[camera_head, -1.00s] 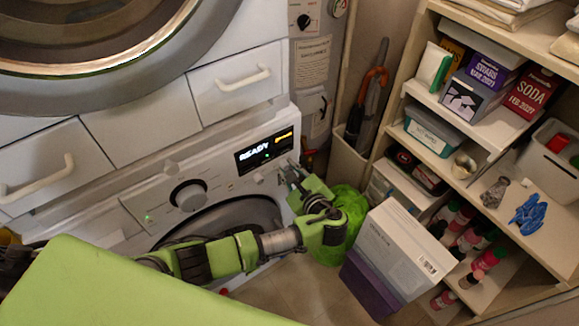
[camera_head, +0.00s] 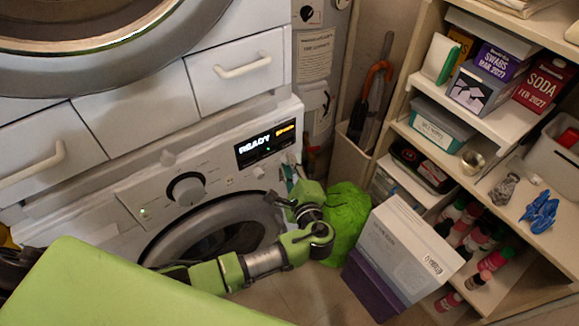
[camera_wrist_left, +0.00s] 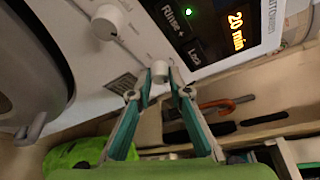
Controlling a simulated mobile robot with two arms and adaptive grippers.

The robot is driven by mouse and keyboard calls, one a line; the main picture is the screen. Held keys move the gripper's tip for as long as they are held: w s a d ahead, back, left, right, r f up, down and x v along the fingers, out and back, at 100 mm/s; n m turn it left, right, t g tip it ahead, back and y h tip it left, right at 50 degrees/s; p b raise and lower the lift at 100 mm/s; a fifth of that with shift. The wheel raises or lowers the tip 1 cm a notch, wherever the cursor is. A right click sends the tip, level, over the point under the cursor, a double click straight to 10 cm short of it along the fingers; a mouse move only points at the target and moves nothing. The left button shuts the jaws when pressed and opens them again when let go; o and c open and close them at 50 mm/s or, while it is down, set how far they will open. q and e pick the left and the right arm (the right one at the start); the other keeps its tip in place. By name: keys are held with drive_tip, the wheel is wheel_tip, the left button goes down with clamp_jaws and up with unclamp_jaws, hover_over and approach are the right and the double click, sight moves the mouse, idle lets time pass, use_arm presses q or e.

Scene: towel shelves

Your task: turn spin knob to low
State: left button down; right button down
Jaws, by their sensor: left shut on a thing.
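The washing machine's white control panel (camera_head: 218,170) carries a large round dial (camera_head: 186,189) and a small white knob (camera_head: 258,172). In the left wrist view, a white knob (camera_wrist_left: 107,20) stands clear at the upper left. A second small knob (camera_wrist_left: 160,70) sits between my left gripper's fingertips (camera_wrist_left: 160,80), and the gripper is shut on it. In the head view my left gripper (camera_head: 284,180) is at the right end of the panel and hides that knob. I cannot read which knob is spin or its setting. My right gripper is not in view.
The panel display (camera_head: 265,147) reads READY. A green bag (camera_head: 348,218) and a large white box (camera_head: 405,245) stand right of my left arm. An open shelf (camera_head: 470,185) fills the right side. A drawer (camera_head: 235,75) is above the panel.

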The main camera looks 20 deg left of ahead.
use_arm(q)
drive_tip(key=shift+f, duration=0.1)
drive_tip(key=c, duration=1.9)
unclamp_jaws()
drive_tip(key=v, duration=1.2)
